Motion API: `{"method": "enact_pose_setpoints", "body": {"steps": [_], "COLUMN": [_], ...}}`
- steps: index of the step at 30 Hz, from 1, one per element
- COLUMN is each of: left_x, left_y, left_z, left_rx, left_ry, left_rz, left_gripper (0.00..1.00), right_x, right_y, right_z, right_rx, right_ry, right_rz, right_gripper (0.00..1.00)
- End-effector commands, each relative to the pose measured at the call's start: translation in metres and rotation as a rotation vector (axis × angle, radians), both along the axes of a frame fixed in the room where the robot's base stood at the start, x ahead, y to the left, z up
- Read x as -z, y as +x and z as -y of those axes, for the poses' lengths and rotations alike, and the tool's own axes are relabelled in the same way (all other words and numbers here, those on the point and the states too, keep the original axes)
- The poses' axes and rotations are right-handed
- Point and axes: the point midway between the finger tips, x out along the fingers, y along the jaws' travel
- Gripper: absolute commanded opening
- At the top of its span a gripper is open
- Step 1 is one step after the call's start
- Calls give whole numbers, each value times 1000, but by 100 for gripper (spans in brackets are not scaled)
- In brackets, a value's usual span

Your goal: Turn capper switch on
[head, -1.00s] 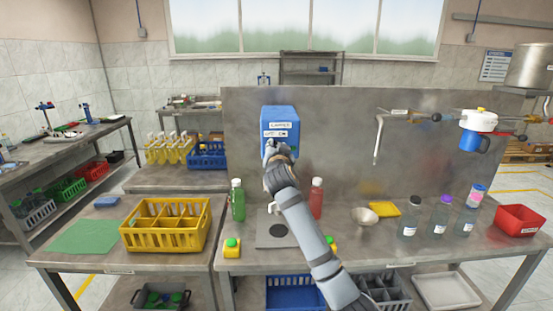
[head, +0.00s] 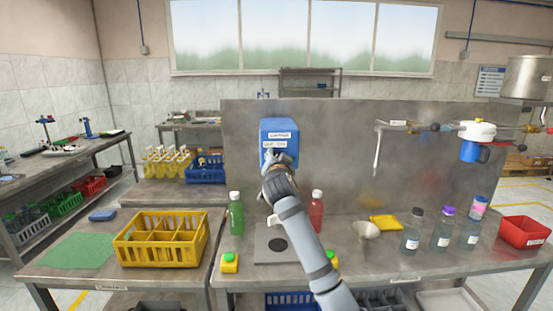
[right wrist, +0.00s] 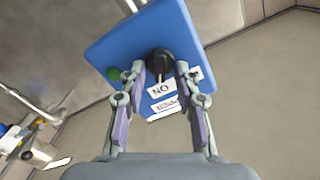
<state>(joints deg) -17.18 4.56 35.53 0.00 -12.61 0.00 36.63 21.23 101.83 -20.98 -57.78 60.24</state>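The capper is a blue box (head: 278,127) on the grey back panel, with white labels on its front. My right gripper (head: 277,158) is at the lower front of the box, hiding the knob in the head view. In the right wrist view its fingers (right wrist: 160,76) are apart, one on each side of the knob, with small gaps showing. My left gripper is not in view.
Below the capper are a grey plate (head: 268,243) with a dark disc, a green bottle (head: 236,214) and a red bottle (head: 316,212). A yellow crate (head: 160,253) stands at left. Bottles and a red bin (head: 525,232) stand at right.

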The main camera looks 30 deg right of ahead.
Motion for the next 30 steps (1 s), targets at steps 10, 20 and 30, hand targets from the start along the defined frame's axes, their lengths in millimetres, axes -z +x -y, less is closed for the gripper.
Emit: {"method": "enact_pose_setpoints", "body": {"steps": [10,20,30], "left_x": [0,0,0], "left_y": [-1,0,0], "left_z": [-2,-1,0], "left_rx": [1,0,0], "left_ry": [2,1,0], "left_rz": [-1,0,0], "left_gripper": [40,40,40], "right_x": [0,1,0], "right_y": [-5,-69,-102], "right_z": [-4,-43,-63], "right_rx": [0,-2,-1], "right_ry": [-2,1,0], "right_rz": [1,1,-1], "right_gripper": [34,34,34]}}
